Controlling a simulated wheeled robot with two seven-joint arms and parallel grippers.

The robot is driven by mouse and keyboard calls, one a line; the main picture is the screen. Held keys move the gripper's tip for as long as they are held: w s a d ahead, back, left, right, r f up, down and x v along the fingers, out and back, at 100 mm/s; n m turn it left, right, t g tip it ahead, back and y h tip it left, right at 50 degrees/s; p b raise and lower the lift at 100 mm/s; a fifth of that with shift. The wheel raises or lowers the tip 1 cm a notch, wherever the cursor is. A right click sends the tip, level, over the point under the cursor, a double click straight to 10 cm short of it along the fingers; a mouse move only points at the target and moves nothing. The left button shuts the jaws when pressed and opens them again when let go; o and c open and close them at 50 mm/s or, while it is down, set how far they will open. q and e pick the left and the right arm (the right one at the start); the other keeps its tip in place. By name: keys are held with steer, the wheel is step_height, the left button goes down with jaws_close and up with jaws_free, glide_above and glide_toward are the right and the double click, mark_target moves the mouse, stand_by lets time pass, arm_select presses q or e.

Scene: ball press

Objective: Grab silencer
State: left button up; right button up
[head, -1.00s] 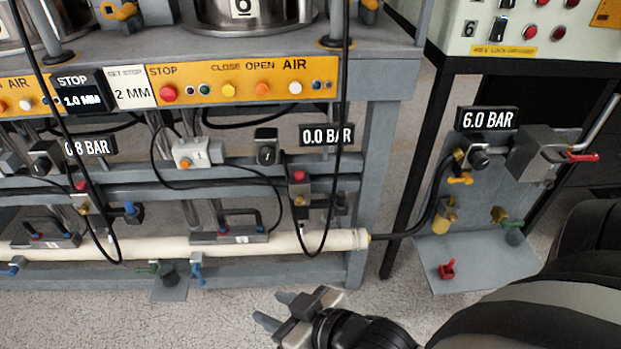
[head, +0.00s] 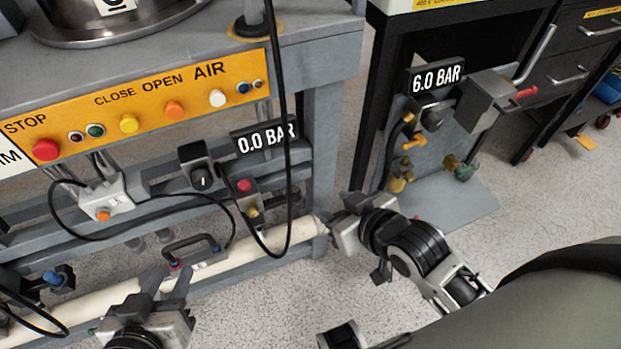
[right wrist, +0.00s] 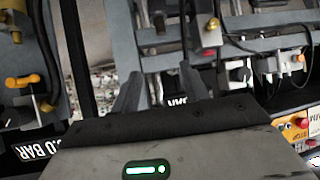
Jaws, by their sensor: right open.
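I cannot tell for certain which part is the silencer. A brass fitting (head: 398,181) hangs low on the grey panel at the right, and a green-ended fitting (head: 462,170) sits to its right. My right gripper (head: 335,226) is open and empty, beside the end of the cream pipe and left of the panel's shelf. Its two spread fingers also show in the right wrist view (right wrist: 160,88), with nothing between them. My left gripper (head: 164,283) is at the lower left in front of the pipe, its fingers apart and empty.
The press frame (head: 325,130) and its cream pipe (head: 255,247) stand at the left. A black cable (head: 287,180) hangs before them. The panel's shelf (head: 465,205) is partly hidden by my right arm.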

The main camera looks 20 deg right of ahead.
mark_target(296, 190)
steer(key=b+x, duration=0.1)
steer(key=x, duration=0.4)
steer(key=b+x, duration=0.2)
steer(key=x, duration=0.3)
steer(key=f+b+x, duration=0.1)
steer(key=b+x, duration=0.1)
steer(key=x, duration=0.3)
steer(key=shift+s+a+f, duration=0.2)
arm_select(q)
steer(key=shift+g, duration=0.4)
steer(key=f, duration=0.5)
steer(key=shift+s+d+f, duration=0.25)
steer(key=shift+d+f, duration=0.05)
steer(key=shift+f, duration=0.05)
arm_select(e)
steer(key=shift+c, duration=1)
arm_select(q)
steer(key=shift+r, duration=0.1)
arm_select(e)
jaws_close()
